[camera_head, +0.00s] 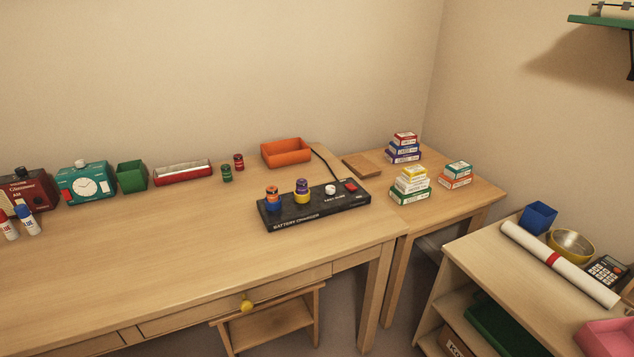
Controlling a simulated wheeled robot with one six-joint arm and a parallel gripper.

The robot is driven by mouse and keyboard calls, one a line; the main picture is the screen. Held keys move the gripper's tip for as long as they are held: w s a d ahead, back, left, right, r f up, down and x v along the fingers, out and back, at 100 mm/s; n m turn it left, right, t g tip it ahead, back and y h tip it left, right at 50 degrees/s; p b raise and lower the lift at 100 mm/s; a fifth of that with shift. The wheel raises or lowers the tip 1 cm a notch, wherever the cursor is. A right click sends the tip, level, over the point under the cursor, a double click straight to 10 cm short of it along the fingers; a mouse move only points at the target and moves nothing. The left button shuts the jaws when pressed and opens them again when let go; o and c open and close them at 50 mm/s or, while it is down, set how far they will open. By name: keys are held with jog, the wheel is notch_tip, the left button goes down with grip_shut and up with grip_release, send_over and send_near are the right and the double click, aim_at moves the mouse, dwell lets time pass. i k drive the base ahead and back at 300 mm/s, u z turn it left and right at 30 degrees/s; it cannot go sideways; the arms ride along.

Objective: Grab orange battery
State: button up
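A black battery charger (300,217) lies on the wooden desk right of the middle. A battery with an orange upper part (272,191) stands upright at its left end, its lower part in or behind a blue ring. A purple-topped battery (302,185) with a yellow ring stands just right of it on the charger. A green battery (227,173) and a red battery (239,161) stand on the desk behind and to the left. My gripper is not in this view.
An orange tray (286,152) sits behind the charger, with a cable beside it. Stacked small boxes (410,182) stand at right. The desk's front (150,255) is clear.

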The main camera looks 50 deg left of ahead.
aim_at(272, 195)
jog(key=u, duration=2.75)
jog(key=i, duration=1.65)
jog(key=z, duration=0.7)
